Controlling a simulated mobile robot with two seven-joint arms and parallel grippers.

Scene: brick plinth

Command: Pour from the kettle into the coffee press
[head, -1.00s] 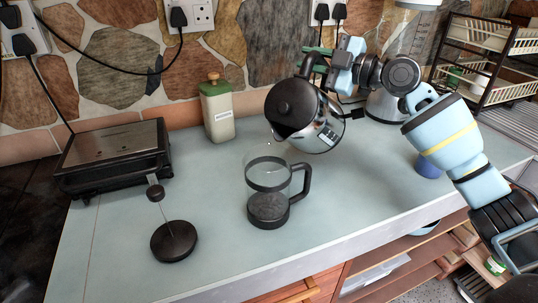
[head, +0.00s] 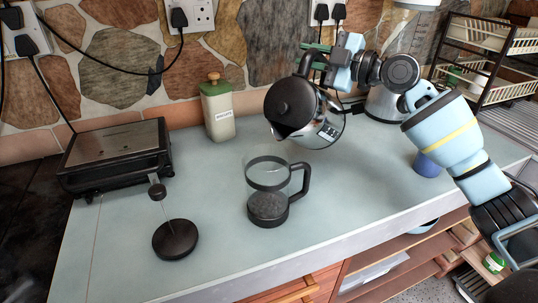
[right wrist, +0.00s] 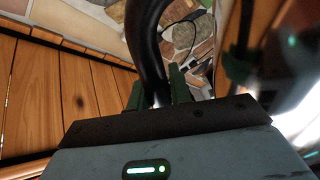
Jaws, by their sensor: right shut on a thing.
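The kettle (head: 318,120) is steel with a black lid and black handle. It is held in the air, tilted with its spout toward the lower left, above and behind the coffee press. My right gripper (head: 316,54) is shut on the kettle's handle; the right wrist view shows the black handle (right wrist: 148,50) between the green fingers. The coffee press (head: 268,190) is a clear glass jug with black bands and a black handle on its right. It stands upright and open on the counter, with dark contents at the bottom. I see no clear stream from the spout. My left gripper is out of view.
The press's plunger lid (head: 175,239) lies on the counter at front left. A blue cup (head: 427,165) and a dish rack (head: 490,58) are at the right. The counter (head: 350,200) right of the press is clear.

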